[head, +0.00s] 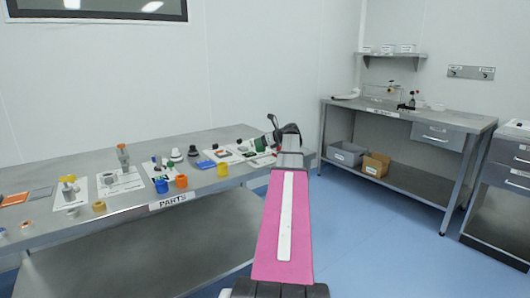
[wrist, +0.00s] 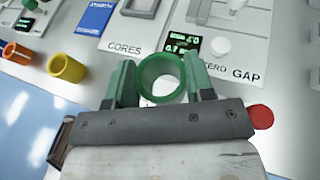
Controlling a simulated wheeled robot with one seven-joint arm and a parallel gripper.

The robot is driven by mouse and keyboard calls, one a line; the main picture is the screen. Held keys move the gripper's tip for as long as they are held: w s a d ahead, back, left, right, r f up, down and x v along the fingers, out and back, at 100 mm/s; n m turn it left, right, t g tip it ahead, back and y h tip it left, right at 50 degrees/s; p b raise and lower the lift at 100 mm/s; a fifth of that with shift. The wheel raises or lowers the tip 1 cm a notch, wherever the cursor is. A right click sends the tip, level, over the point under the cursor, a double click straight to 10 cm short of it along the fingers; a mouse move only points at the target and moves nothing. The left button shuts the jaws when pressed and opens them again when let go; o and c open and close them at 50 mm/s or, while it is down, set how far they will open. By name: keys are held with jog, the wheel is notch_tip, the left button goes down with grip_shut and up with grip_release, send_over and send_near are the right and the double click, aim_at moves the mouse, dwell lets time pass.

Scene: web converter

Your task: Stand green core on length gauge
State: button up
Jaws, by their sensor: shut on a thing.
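The green core (wrist: 163,77) is a hollow ring, seen in the wrist view with its open end towards the camera. My gripper (wrist: 161,82) is shut on it, one finger on each side. In the head view my gripper (head: 284,132) is over the right end of the parts bench, and the core cannot be made out there. Just beyond the core in the wrist view is a plate marked CORES, with a small lit display (wrist: 183,44) next to a ZERO and GAP label. I cannot tell for sure which part is the length gauge.
The parts bench (head: 140,207) carries several fixtures on white cards. An orange ring (wrist: 67,67) and a yellow cup (wrist: 18,53) stand to the left in the wrist view. A red knob (wrist: 260,117) is right of my gripper. A second bench (head: 400,114) stands at the right.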

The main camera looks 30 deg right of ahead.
jog(key=shift+w+d+f, duration=0.2)
jog(key=shift+d+f, duration=0.5)
jog(key=shift+d, duration=0.35)
jog(key=shift+f, duration=1.95)
jog(key=shift+f, duration=0.15)
jog(key=o, duration=0.9)
jog(key=shift+s+d+r, duration=0.1)
jog(key=shift+s+r, duration=0.15)
jog(key=v, duration=1.1)
jog(key=shift+s+d, duration=0.15)
jog(key=shift+s, duration=0.05)
